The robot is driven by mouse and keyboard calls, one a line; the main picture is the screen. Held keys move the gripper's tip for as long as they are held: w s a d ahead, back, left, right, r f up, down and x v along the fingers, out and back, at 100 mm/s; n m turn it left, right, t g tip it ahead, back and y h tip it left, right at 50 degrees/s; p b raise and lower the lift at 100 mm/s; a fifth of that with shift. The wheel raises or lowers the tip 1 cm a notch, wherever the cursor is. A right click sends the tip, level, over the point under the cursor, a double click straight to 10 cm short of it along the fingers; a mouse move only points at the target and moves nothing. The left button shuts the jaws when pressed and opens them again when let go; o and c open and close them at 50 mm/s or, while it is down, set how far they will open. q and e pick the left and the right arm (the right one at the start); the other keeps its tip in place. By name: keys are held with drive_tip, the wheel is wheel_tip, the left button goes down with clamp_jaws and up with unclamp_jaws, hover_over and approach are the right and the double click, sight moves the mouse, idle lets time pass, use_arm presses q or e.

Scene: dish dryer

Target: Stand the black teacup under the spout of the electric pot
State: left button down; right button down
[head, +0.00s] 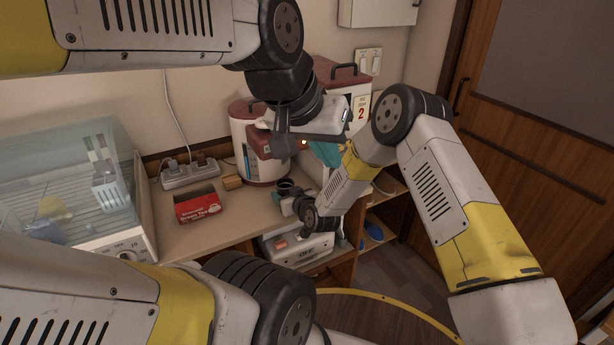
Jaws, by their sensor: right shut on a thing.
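The electric pot (246,131) is white with a dark red lid and a carry handle, and stands at the back of the counter. Its dark red spout housing (262,148) faces forward and is partly covered by my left gripper (287,150). That gripper hangs in front of the pot; its fingers are too unclear to tell whether they are open. My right gripper (290,196) is low over the counter's front right part, in front of the pot. It is shut on a small dark thing, which looks like the black teacup (284,185), mostly hidden by the gripper.
A red tea box (197,206), a small wooden block (232,182) and a power strip (190,173) are on the counter (190,239). A dish dryer (128,243) with a clear cover stands at left. A larger red-lidded container (338,77) stands behind my arms.

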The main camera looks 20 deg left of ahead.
drive_tip(key=shift+s+r, duration=0.1)
drive_tip(key=c, duration=0.6)
unclamp_jaws()
drive_tip(key=shift+o, duration=0.2)
